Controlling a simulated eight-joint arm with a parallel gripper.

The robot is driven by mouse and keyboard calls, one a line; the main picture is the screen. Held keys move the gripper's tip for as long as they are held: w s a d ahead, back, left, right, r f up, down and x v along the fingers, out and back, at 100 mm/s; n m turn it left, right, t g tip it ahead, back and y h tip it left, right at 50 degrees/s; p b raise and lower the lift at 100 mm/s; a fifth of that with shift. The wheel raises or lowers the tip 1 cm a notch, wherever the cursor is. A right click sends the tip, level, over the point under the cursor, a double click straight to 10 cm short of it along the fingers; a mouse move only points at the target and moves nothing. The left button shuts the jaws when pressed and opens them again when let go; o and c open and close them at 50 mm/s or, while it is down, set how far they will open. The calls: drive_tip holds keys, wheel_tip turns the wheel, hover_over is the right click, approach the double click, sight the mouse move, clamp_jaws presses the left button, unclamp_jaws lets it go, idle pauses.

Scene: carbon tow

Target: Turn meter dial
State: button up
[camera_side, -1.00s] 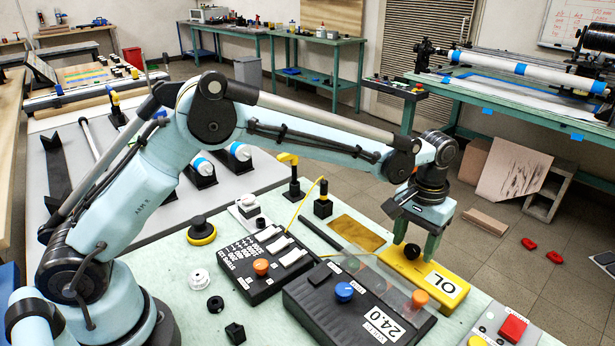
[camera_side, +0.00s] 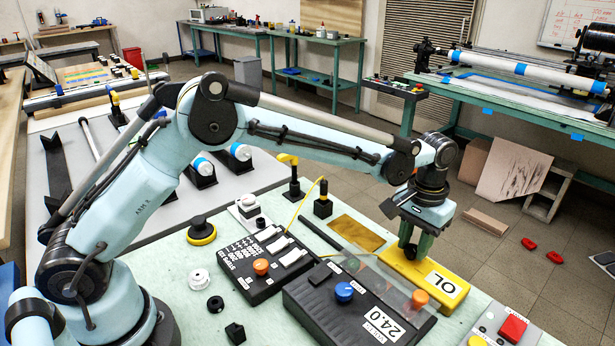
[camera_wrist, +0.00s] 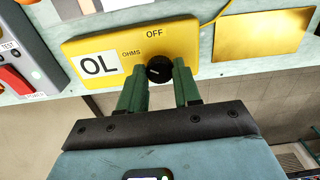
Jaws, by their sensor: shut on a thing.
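The yellow meter (camera_side: 400,266) lies flat on the pale green bench, with "OL" on its white display (camera_side: 441,283). Its black dial (camera_side: 409,251) sits near the far end. In the wrist view the dial (camera_wrist: 159,69) shows between the words OFF and OHMS on the meter (camera_wrist: 195,45) and my fingers. A faint pale mark is on the dial; its exact heading is hard to tell. My gripper (camera_side: 417,244) points down over the meter, shut on the dial. In the wrist view my gripper (camera_wrist: 160,75) has one green finger on either side of it.
A black box reading 24.0 (camera_side: 360,310) with blue and orange knobs stands close left of the meter. A gold sheet (camera_side: 357,233) lies behind it. A red-button panel (camera_side: 507,333) is at front right. A yellow cable (camera_side: 305,205) runs nearby.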

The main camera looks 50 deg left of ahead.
sight(413, 248)
drive_tip(key=m, duration=0.6)
drive_tip(key=shift+m, duration=2.7)
drive_tip(key=o, duration=1.1)
drive_tip(key=shift+c, duration=0.2)
wheel_tip(413, 248, up, 12)
